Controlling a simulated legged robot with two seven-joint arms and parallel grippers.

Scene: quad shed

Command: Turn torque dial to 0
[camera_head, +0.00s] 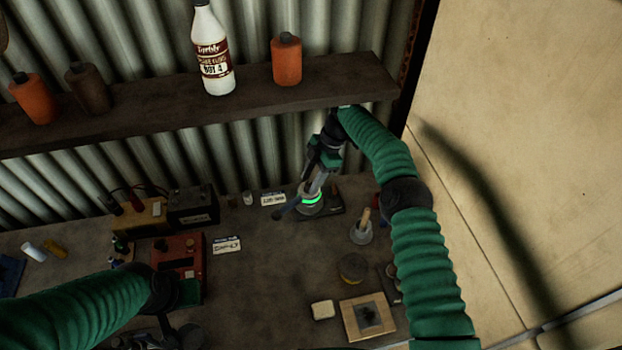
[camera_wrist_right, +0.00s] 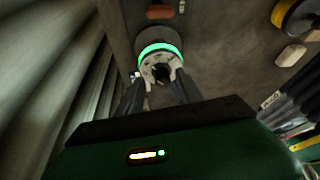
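The torque dial (camera_head: 312,201) is a round grey dial with a lit green ring. It stands on a dark base on the workbench, below the shelf. In the right wrist view the dial (camera_wrist_right: 160,62) shows its pale top face and green ring. My right gripper (camera_head: 309,188) reaches down to the dial from above. In the right wrist view its two fingers (camera_wrist_right: 158,78) lie on either side of the dial's dark centre, apart from each other; whether they press on a knob cannot be seen. My left arm enters at lower left, and its gripper (camera_head: 165,335) is dark and partly cut off by the lower edge.
A wooden shelf (camera_head: 150,126) with bottles hangs above the bench. A red box (camera_head: 180,254), a black battery (camera_head: 193,206) and small labels stand left of the dial. A wooden square plate (camera_head: 368,317) and a round tin (camera_head: 353,267) lie at front right. The bench middle is clear.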

